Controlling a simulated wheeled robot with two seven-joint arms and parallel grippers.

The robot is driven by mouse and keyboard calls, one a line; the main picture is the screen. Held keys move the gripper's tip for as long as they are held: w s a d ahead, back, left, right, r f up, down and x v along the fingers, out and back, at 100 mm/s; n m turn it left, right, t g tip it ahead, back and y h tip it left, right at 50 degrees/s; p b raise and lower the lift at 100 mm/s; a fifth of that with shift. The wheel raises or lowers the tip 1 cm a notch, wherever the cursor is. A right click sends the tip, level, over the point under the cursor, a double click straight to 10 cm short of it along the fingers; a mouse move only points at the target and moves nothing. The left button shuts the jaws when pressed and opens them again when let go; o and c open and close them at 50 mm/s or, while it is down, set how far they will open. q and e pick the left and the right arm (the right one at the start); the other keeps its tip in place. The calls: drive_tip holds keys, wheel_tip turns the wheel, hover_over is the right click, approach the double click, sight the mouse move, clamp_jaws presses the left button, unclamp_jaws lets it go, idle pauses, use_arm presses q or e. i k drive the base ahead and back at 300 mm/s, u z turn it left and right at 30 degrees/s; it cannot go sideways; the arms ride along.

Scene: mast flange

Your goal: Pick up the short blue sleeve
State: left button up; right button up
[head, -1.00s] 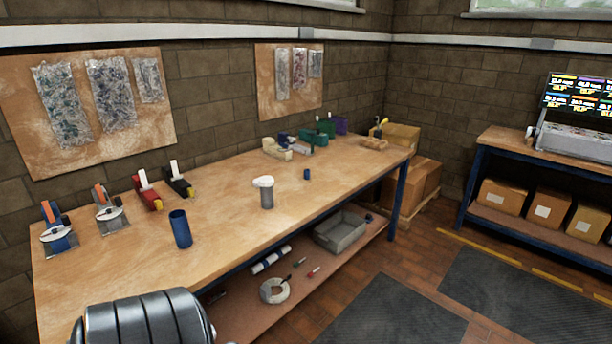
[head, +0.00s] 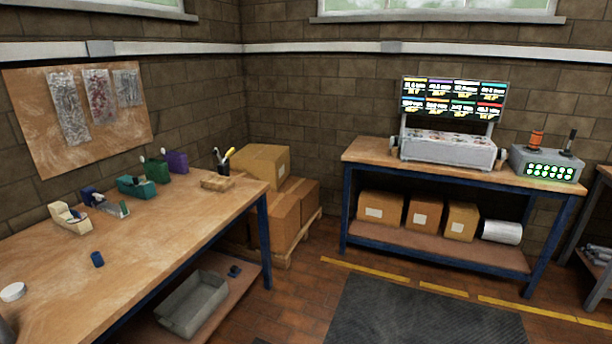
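The short blue sleeve (head: 97,259) is a small dark blue cylinder. It stands on the wooden workbench (head: 150,258) at the left of the head view, toward the bench's near part. Nothing touches it.
A white round lid-like piece (head: 13,292) lies left of the sleeve. Tape dispensers, one cream (head: 70,217) and one green (head: 136,187), stand along the bench's back. A grey tray (head: 192,303) sits on the lower shelf. Open floor with a dark mat (head: 420,315) lies right.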

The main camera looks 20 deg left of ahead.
sight(98, 261)
drive_tip(key=u, duration=0.3)
drive_tip(key=i, duration=2.05)
drive_tip(key=u, duration=1.05)
drive_tip(key=i, duration=1)
drive_tip(key=u, duration=1.75)
drive_tip(key=i, duration=0.75)
drive_tip(key=u, duration=0.65)
